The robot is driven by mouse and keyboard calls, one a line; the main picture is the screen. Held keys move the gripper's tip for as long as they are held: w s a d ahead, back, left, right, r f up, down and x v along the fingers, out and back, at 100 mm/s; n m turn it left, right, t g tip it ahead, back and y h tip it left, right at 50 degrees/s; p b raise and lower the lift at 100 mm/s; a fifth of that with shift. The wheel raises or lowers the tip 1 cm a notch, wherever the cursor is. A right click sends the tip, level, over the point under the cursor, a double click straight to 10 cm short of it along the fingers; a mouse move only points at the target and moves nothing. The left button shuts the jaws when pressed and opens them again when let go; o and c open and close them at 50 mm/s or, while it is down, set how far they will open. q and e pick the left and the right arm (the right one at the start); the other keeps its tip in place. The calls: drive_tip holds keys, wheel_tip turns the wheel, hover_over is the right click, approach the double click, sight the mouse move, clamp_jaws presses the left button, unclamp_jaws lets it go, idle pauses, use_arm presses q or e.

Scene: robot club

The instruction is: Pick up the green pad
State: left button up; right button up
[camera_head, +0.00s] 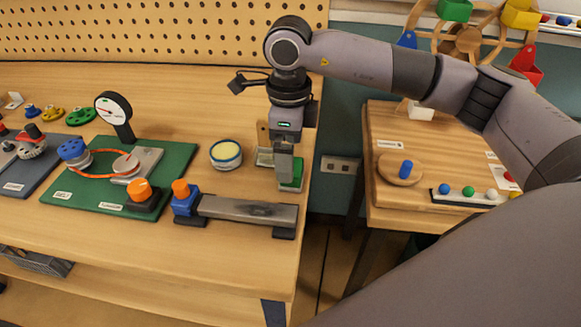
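The green pad (297,173) is near the right edge of the wooden workbench, just behind the grey metal bar. Only part of it shows beside and below the fingers. My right gripper (285,172) points straight down over it, with its fingers overlapping the pad in the picture. The fingers line up in this view, so I cannot tell whether they are open or closed on the pad. I cannot tell whether the pad is off the bench. My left gripper is not in view.
A pale block (264,157) stands beside the fingers. The metal bar (247,209) with a blue end block lies in front. A round yellow-topped tin (226,154) stands left, beside a green board (172,167). A gap separates the bench from the right table (388,211).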

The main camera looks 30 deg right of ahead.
drive_tip(key=f, duration=0.5)
drive_tip(key=shift+s+d+p, duration=0.1)
drive_tip(key=shift+d+p, duration=0.15)
drive_tip(key=shift+p, duration=0.1)
drive_tip(key=c, duration=1.1)
drive_tip(key=shift+r, duration=0.1)
wheel_tip(320, 180, up, 20)
drive_tip(key=shift+f, duration=0.1)
drive_tip(key=shift+o, duration=0.8)
drive_tip(key=shift+c, duration=0.5)
